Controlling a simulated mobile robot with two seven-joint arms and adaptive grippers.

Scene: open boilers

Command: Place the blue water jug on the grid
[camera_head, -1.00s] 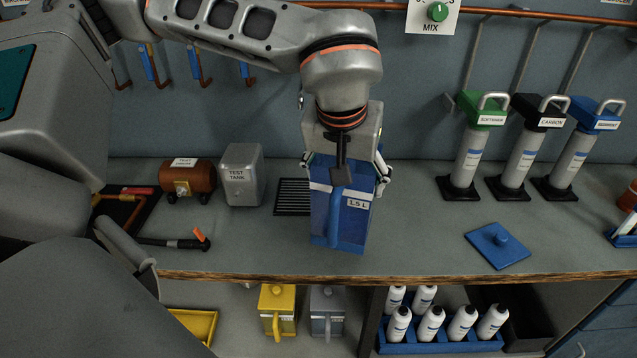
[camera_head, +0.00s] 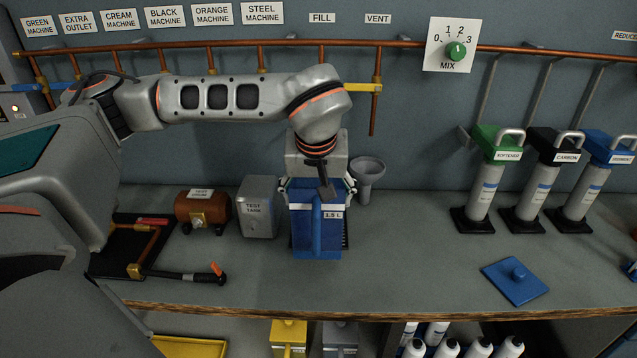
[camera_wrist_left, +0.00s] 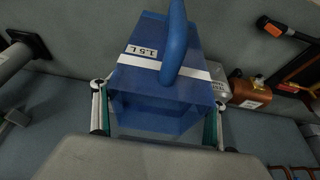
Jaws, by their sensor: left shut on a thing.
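The blue water jug (camera_head: 303,238) has a white band, a "1.5 L" label and a handle facing me. It is upright at the bench and also fills the middle of the left wrist view (camera_wrist_left: 135,70). My left gripper (camera_head: 318,186) is shut on the jug's upper part, with one finger on each side, as the left wrist view also shows (camera_wrist_left: 157,113). The dark slatted grid (camera_head: 346,232) is mostly hidden by the jug; only a strip shows at its right. I cannot tell whether the jug touches the grid. My right gripper is not in view.
A grey test tank (camera_head: 257,208) stands close left of the jug, with a copper test tank (camera_head: 202,211) beyond. A grey funnel (camera_head: 368,180) is behind right. A blue lid (camera_head: 515,281) lies at right. The bench between lid and jug is clear.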

